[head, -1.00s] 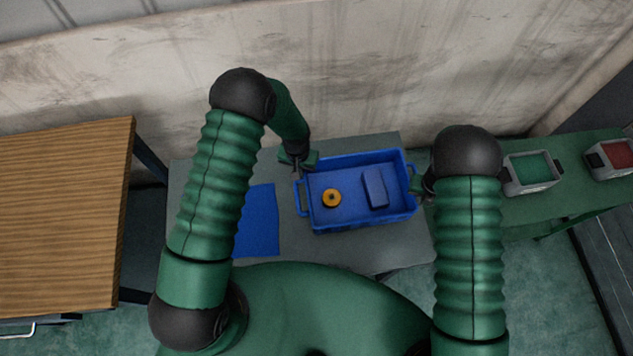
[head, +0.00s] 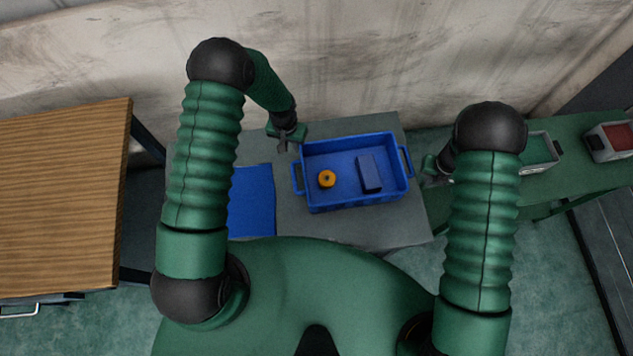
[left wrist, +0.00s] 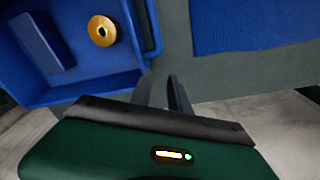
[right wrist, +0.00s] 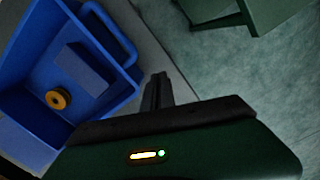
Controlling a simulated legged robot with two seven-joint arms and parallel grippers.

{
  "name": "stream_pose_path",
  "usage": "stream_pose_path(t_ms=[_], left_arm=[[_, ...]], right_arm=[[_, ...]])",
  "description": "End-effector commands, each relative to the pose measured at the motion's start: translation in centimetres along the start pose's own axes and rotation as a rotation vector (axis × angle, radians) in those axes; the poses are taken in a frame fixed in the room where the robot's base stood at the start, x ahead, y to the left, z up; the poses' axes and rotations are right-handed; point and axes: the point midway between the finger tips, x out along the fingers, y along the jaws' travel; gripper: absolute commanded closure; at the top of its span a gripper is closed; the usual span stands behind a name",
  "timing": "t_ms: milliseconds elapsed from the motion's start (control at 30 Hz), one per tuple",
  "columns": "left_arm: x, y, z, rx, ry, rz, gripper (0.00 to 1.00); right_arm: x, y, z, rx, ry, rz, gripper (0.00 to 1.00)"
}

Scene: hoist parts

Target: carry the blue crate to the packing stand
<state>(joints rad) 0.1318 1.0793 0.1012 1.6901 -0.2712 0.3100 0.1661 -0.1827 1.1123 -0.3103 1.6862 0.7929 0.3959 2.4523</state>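The blue crate (head: 357,200) sits on a grey-topped table (head: 300,228), with an orange ring and a blue block inside. It also shows in the left wrist view (left wrist: 85,82) and right wrist view (right wrist: 32,75). My left gripper (head: 283,146) is open and empty, beyond the crate's far left corner; its parted fingers show in the left wrist view (left wrist: 163,92). My right gripper (head: 428,168) is off the crate's right handle, partly hidden by my arm. Its fingers look together and empty in the right wrist view (right wrist: 159,88). Which table is the packing stand is unclear.
A blue mat (head: 251,200) lies on the grey top, left of the crate. A wooden table (head: 60,200) stands at left across a gap. A green table (head: 590,172) at right holds a green-filled bin (head: 538,152) and a red-filled bin (head: 610,141). A wall stands behind.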

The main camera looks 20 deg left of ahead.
Motion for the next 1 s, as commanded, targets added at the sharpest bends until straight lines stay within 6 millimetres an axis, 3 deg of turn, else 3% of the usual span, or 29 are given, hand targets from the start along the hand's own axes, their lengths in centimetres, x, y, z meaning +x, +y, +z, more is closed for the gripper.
stream_pose_path(t_ms=[100,267,600,767,1000], left_arm=[[0.1,-0.2,0.0,-0.001,-0.001,0.001,0.78],[0.1,-0.4,-0.1,-0.002,-0.002,0.001,0.78],[-0.3,-0.3,-0.1,-0.003,-0.001,-0.001,0.78],[-3.2,-0.4,-0.2,-0.002,0.002,-0.001,0.78],[-9.1,-0.8,-0.3,-0.004,0.001,0.002,0.78]], right_arm=[[0.0,0.2,0.0,-0.001,0.001,-0.003,0.99],[0.0,0.2,0.1,-0.002,0.001,-0.005,0.78],[0.0,0.0,0.0,0.000,0.001,-0.004,0.78],[0.1,-0.1,0.0,0.000,0.001,-0.004,0.78],[0.1,0.0,0.0,-0.001,0.001,-0.005,0.78]])
